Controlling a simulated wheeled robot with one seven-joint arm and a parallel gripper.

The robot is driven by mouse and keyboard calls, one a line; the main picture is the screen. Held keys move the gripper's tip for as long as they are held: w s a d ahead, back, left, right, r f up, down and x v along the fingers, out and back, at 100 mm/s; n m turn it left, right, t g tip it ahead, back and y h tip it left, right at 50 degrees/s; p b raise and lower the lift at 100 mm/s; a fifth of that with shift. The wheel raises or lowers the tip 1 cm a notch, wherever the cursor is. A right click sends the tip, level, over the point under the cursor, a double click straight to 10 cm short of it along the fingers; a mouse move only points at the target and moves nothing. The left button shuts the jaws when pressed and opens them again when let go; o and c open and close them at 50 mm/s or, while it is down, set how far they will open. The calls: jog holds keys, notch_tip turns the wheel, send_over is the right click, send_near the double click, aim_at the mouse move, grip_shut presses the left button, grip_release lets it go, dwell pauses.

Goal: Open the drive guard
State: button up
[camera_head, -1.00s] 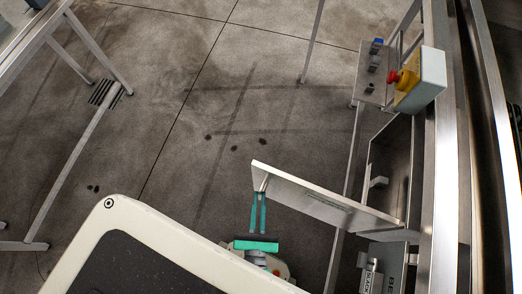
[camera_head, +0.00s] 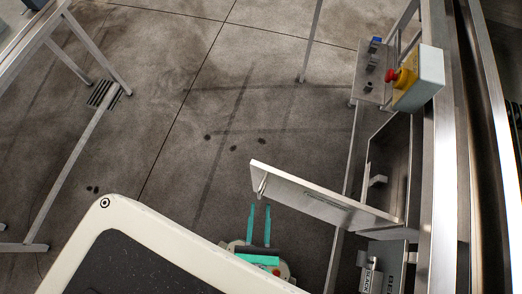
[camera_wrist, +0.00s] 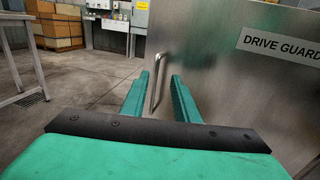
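The drive guard (camera_head: 325,203) is a flat metal door, swung out from the machine frame so that it juts to the left in the head view. In the wrist view its face (camera_wrist: 245,80) fills the right side and bears a "DRIVE GUARD" label (camera_wrist: 282,43). Its bar handle (camera_wrist: 157,82) stands near the free edge, and shows in the head view (camera_head: 263,184). My gripper (camera_head: 260,207) has two teal fingers, apart and empty. In the wrist view the fingers (camera_wrist: 155,78) point toward the handle, which appears between them; the gap to it is small.
Behind the guard is an open housing (camera_head: 393,165) on the machine frame. A box with a red emergency button (camera_head: 405,77) sits above it. Bare floor (camera_head: 200,150) lies to the left. Boxes (camera_wrist: 58,27) stand far off.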

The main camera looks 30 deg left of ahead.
jog(key=v, duration=0.7)
jog(key=shift+d, duration=0.15)
dwell(0.3)
jog(key=d+f+m+g+h, duration=0.55)
jog(key=f+m, duration=0.35)
jog(key=m, duration=0.6)
jog(key=w+r+m+t, duration=0.2)
jog(key=w+r+m, duration=0.1)
jog(key=r+m, duration=0.6)
jog(key=w+a+r+m+t, duration=0.1)
jog(key=w+r+m+t, duration=0.1)
jog(key=r+m, duration=0.7)
jog(key=w+m+h, duration=0.1)
jog(key=m, duration=0.6)
jog(key=shift+w+a, duration=0.2)
jog(key=shift+a, duration=0.15)
